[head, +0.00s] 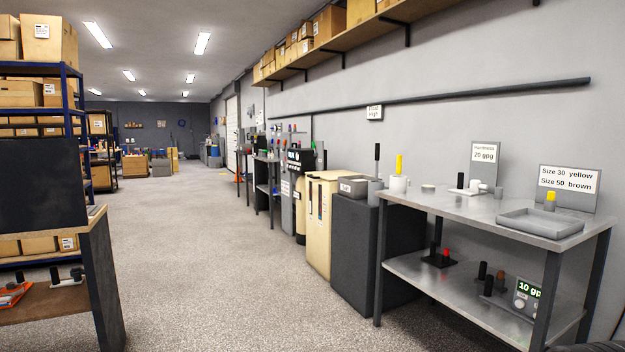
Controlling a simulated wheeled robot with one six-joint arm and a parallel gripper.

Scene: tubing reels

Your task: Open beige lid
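A tall beige bin (319,235) stands against the right wall in the head view, between a black-topped unit and a dark grey cabinet. Its beige lid (328,176) forms the top and looks closed, lying flat.
A dark grey cabinet (372,250) stands right of the bin. A metal table (450,205) with a tray (540,222) and small parts is nearer on the right. Shelving (75,140) and a wooden bench (60,299) line the left. The speckled floor (210,270) between is clear.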

